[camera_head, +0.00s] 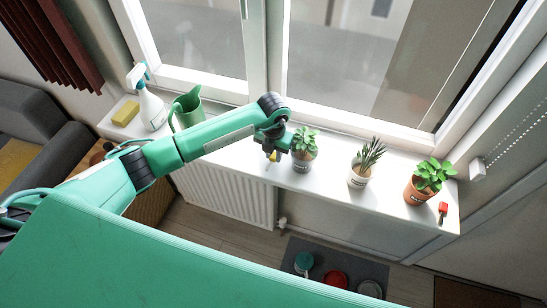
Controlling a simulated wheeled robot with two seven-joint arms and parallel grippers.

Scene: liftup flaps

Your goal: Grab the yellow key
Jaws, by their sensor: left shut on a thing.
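My left arm reaches across from the left to the white window sill (330,178). My left gripper (271,152) is beside the first potted plant and looks shut on the yellow key (272,157). Only a small yellow part of the key shows below the dark fingers; the rest is hidden or too small to make out. A small red object (443,208), perhaps another key, is at the right end of the sill. My right gripper is not in view.
The sill also holds a yellow sponge (125,112), a spray bottle (152,108), a green watering can (188,108), a succulent (304,148), a spiky plant (362,170) and a leafy plant (424,186). A radiator (228,196) is below; a mat (345,262) lies on the floor.

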